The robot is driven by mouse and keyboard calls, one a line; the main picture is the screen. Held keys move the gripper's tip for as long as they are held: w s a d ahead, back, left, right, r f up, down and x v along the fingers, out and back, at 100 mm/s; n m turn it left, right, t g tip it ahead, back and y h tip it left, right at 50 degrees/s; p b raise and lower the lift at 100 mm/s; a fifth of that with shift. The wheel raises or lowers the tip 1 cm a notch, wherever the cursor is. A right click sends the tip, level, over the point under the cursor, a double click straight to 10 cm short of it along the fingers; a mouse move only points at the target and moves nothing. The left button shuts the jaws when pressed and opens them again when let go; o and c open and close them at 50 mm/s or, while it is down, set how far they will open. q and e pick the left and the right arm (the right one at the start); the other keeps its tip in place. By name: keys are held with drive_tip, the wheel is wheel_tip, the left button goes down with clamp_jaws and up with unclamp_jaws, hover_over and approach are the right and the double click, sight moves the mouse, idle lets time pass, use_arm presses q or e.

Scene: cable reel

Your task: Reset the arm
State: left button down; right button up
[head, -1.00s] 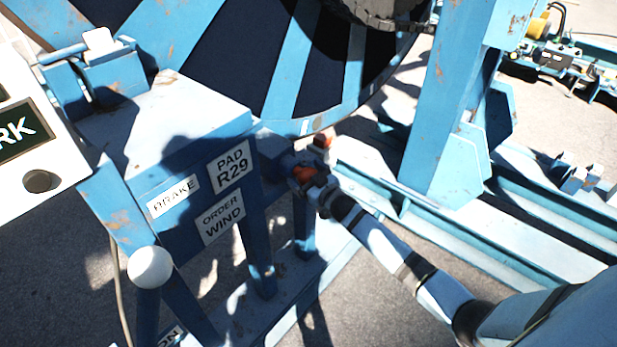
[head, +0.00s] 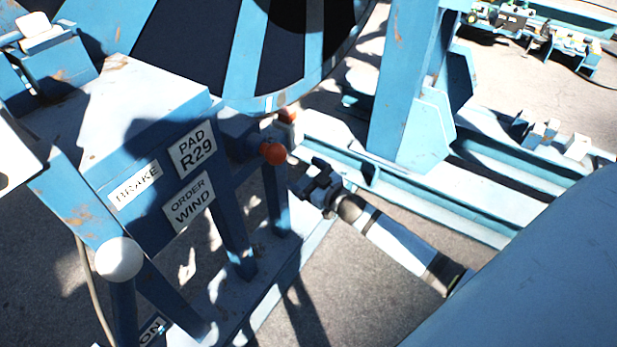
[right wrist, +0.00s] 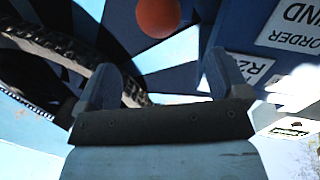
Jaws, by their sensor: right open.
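My right gripper (head: 312,180) is in the middle of the head view, its arm coming in from the lower right. It is open and empty, just right of and apart from an orange-red knob (head: 273,153) on the side of the blue brake stand (head: 140,150). The right wrist view shows both fingers (right wrist: 163,80) spread, with the round knob (right wrist: 158,16) beyond their tips. A second orange-red part (head: 288,113) shows just behind the knob. My left gripper is in neither view.
The stand carries labels reading BRAKE, PAD R29 and ORDER WIND. A white ball-topped lever (head: 119,259) stands at lower left. The large reel (head: 240,60) is behind. A blue post (head: 400,90) and rails (head: 450,190) lie to the right. Bare ground (head: 350,290) shows below my right arm.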

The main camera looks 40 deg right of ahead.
drive_tip(key=shift+s+d, duration=0.1)
drive_tip(key=shift+s, duration=0.45)
drive_tip(key=s+a+f+g+p, duration=0.1)
drive_tip(key=s+a+g+p, duration=0.1)
drive_tip(key=s+a, duration=0.3)
drive_tip(key=s+a+f+m+g+p, duration=0.1)
drive_tip(key=s+a, duration=0.4)
drive_tip(key=s, duration=0.6)
drive_tip(key=s+a+f+g+p, duration=0.1)
drive_tip(key=s+a+g+p, duration=0.2)
drive_tip(key=s+a, duration=0.2)
drive_tip(key=s, duration=0.3)
drive_tip(key=shift+f+g, duration=0.3)
drive_tip(key=shift+f, duration=0.05)
drive_tip(key=shift+w+a, duration=0.1)
